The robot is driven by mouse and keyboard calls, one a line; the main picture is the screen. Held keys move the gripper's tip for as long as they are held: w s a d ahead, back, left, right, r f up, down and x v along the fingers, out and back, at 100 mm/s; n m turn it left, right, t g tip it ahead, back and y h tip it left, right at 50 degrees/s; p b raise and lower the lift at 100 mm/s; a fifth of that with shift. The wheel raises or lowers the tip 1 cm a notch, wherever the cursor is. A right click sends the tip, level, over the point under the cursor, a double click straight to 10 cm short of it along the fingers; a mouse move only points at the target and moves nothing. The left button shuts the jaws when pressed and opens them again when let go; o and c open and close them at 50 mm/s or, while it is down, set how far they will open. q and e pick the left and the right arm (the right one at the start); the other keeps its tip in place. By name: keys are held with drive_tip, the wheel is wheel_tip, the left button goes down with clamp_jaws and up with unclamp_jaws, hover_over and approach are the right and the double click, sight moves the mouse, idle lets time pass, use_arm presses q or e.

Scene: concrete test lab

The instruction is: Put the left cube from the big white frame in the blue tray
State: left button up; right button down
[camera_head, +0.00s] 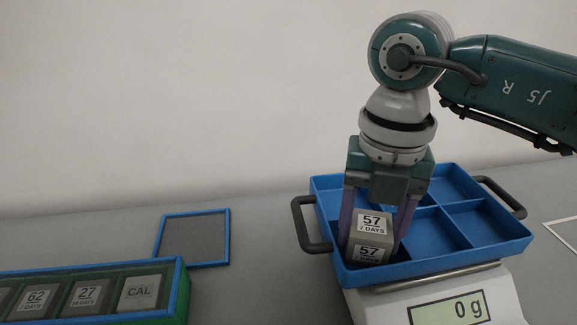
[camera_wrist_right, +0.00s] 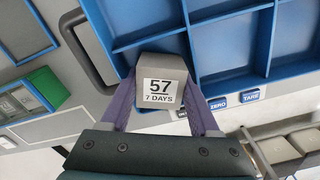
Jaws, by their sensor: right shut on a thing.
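A grey cube labelled "57 7 DAYS" (camera_head: 371,238) is between the fingers of my right gripper (camera_head: 378,228). It also shows in the right wrist view (camera_wrist_right: 161,83), with the gripper (camera_wrist_right: 163,100) shut on its sides. The blue tray (camera_head: 434,262) has several compartments; those in sight look empty. The cube is at the front left compartment; whether it touches the floor there I cannot tell. The tray also shows in the wrist view (camera_wrist_right: 232,75). A white outline (camera_head: 566,234) at the right edge may be part of the big white frame. My left gripper is not in view.
The tray sits on a white scale (camera_head: 382,306) reading 0 g, with dark handles at both sides. A green, blue-rimmed box (camera_head: 183,296) holds labelled cubes at front left. A blue-edged grey square (camera_head: 194,239) lies behind it. Pale blocks (camera_wrist_right: 279,150) show in the wrist view.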

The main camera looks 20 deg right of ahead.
drive_tip(key=shift+f, duration=0.2)
drive_tip(key=shift+c, duration=2)
unclamp_jaws()
